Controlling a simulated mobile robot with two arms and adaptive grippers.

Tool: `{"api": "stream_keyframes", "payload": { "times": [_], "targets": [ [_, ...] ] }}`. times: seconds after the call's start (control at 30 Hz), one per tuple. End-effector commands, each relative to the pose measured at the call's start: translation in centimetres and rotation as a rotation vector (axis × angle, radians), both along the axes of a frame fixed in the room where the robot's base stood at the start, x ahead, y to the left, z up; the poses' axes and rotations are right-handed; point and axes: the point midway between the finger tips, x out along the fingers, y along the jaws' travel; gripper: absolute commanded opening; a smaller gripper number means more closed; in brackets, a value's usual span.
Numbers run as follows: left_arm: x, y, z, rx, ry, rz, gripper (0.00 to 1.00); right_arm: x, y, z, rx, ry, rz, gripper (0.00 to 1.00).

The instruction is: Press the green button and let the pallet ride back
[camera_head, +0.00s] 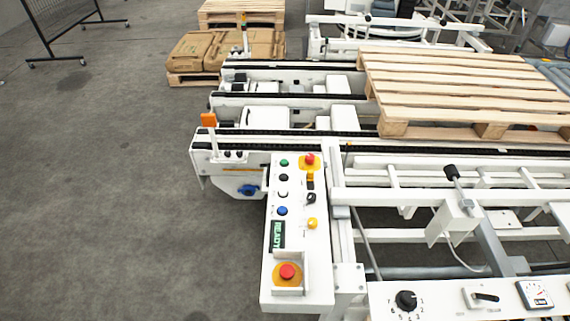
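The green button (284,162) is at the far left end of the white control panel (268,280). Black, white and blue buttons sit in a line below it, and red, black and yellow controls stand to their right. A small display on the panel reads READY. The wooden pallet (450,92) lies empty on the chain conveyor (285,134) at the upper right, its left end partway along the chains. Neither of my grippers is in view.
A red emergency stop (288,271) stands inside a white guard at the panel's near end. Bags on a pallet (205,52) and an empty pallet (240,12) stand on the floor behind. A lower panel (450,299) has a black knob.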

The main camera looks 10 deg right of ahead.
Motion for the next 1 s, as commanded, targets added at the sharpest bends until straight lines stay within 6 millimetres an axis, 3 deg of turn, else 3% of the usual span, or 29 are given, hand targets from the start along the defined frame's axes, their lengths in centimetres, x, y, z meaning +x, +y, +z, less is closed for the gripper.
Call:
{"api": "stream_keyframes", "payload": {
  "times": [0.37,0.8,1.0],
  "targets": [
    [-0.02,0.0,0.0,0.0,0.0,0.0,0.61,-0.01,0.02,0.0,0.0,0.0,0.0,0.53],
    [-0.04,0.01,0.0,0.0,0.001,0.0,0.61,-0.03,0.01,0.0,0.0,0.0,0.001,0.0],
    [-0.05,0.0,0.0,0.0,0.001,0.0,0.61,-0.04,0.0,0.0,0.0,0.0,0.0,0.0]
  ]
}}
